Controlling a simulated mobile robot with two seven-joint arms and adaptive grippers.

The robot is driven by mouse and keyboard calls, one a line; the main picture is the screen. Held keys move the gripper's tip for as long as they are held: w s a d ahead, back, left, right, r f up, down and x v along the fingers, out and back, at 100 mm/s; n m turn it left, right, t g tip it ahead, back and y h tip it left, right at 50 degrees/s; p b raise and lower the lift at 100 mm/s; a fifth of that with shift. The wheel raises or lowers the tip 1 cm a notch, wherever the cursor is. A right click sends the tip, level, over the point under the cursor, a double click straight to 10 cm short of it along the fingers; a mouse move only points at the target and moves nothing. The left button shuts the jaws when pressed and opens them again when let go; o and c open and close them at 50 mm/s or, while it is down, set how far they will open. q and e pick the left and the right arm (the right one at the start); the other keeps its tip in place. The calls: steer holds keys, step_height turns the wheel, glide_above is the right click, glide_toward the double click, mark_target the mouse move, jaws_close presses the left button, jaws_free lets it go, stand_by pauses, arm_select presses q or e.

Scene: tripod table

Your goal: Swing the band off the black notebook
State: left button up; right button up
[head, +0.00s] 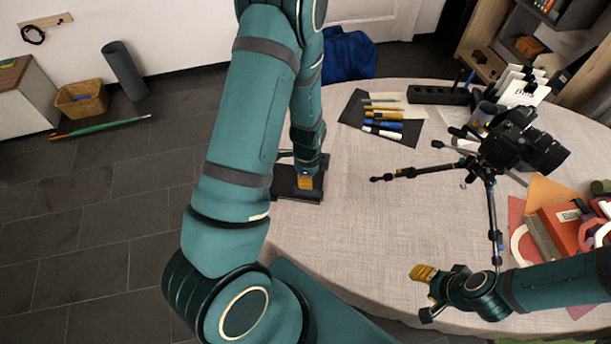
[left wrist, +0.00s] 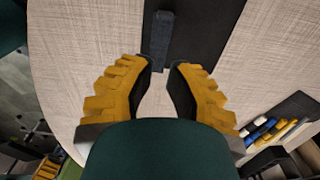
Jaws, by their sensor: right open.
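The black notebook (head: 285,190) lies flat near the left edge of the round table; it fills the top middle of the left wrist view (left wrist: 205,30). A dark grey strip, which looks like the band (left wrist: 161,40), runs along the notebook's left side there. My left gripper (left wrist: 161,66) is open, its yellow fingertips apart near the strip's lower end; I cannot tell whether they touch it. In the head view the left gripper (head: 305,180) is over the notebook and hides part of it. My right gripper (head: 426,293) is open and empty near the table's front edge.
A camera on a black tripod (head: 515,145) stands on the right of the table. A dark mat with pens (head: 382,118) and a black block with slots (head: 438,95) lie at the back. A red box (head: 565,228) is at the right. The middle of the tablecloth is clear.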

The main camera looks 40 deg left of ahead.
arm_select(q)
steer(key=shift+w+d+r, duration=0.3)
steer(key=shift+d, duration=0.2)
arm_select(e)
steer(key=shift+r, duration=0.2)
arm_select(q)
steer(key=shift+d, duration=0.1)
steer(key=shift+w+d+r+p, duration=0.15)
steer(key=shift+d+p, duration=0.1)
steer(key=shift+p, duration=0.1)
steer(key=shift+w+d, duration=0.15)
steer(key=shift+d, duration=0.1)
arm_select(e)
steer(key=shift+r, duration=0.2)
arm_select(q)
steer(key=shift+d+r, duration=0.1)
steer(key=shift+w+d+r, duration=0.1)
steer(key=shift+w+d, duration=0.15)
steer(key=shift+d, duration=0.25)
steer(key=shift+w+d, duration=0.1)
